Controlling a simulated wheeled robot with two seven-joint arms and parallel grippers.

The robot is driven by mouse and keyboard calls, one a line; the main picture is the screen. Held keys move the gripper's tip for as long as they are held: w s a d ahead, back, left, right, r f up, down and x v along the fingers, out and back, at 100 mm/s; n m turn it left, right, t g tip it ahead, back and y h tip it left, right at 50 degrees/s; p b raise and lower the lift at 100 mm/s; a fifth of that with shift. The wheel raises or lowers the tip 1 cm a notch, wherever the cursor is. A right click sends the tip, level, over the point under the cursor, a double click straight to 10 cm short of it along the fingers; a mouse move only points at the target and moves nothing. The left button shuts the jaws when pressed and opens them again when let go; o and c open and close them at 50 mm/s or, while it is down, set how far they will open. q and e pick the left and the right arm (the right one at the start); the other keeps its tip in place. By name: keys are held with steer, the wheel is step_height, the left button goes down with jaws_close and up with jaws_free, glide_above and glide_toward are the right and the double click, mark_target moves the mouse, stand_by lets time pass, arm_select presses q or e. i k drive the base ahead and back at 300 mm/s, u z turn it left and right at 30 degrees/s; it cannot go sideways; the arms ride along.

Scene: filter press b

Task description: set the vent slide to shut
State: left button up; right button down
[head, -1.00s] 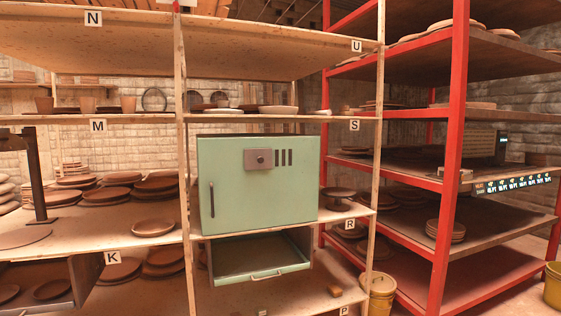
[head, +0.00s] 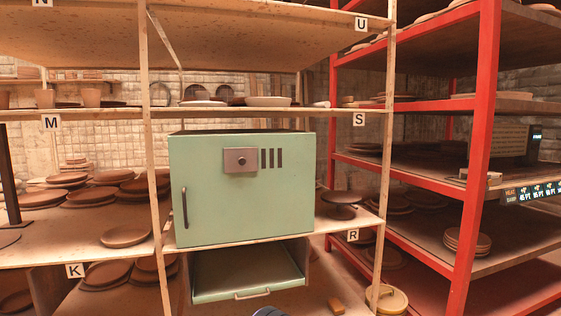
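The green cabinet (head: 230,212) stands on a wooden shelf in the middle of the head view, its door shut. A grey-brown plate with a round knob (head: 241,160), which looks like the vent slide, is on the upper front. Dark vertical vent slots (head: 272,158) show uncovered just to the right of the plate. A dark vertical handle (head: 185,208) is at the left of the door. Neither of my grippers can be made out. A small dark rounded shape shows at the bottom edge, too cut off to identify.
An open green drawer or tray (head: 247,277) sticks out below the cabinet. A wooden post (head: 155,200) stands close to the cabinet's left. A dark pedestal stand (head: 342,204) is at its right. Red shelving (head: 470,200) fills the right side. The space before the door looks clear.

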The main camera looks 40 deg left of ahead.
mark_target(236, 160)
steer(key=u, duration=0.2)
steer(key=i, duration=0.7)
steer(key=u, duration=0.55)
